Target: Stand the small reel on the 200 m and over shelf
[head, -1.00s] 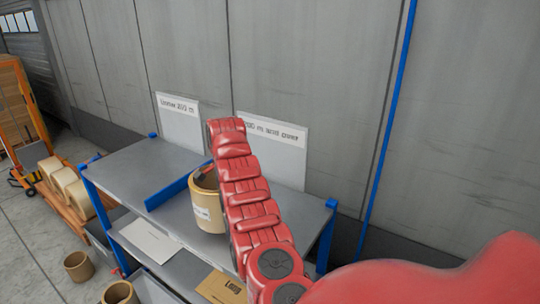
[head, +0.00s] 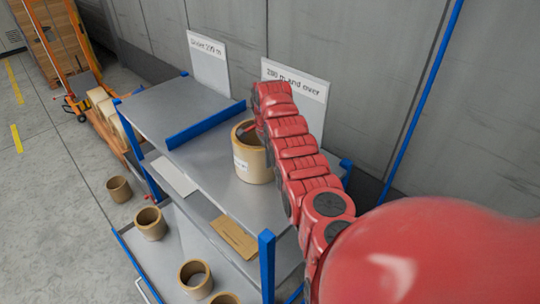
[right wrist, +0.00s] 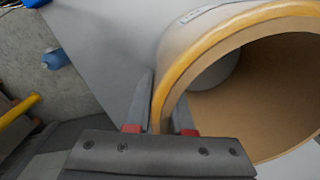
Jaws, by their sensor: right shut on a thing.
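The small reel (head: 254,162) is a tan cardboard-coloured tube with a white label. It is upright over the shelf top (head: 290,204), on the right side of the blue divider (head: 205,124), in front of the "200 m and over" sign (head: 297,90). I cannot tell whether its base touches the shelf. My right gripper (head: 250,128) is shut on the reel's rim, mostly hidden by my red arm. In the right wrist view the fingers (right wrist: 160,110) straddle the reel's wall (right wrist: 172,75), one inside and one outside. My left gripper is not in view.
The "Under 200 m" sign (head: 208,62) stands behind the left section, which is bare. A white sheet (head: 174,176) and a brown card (head: 234,238) lie at the shelf's front. Several tan reels, one a reel (head: 150,223), are lower down. A blue post (head: 267,266) rises at the front corner.

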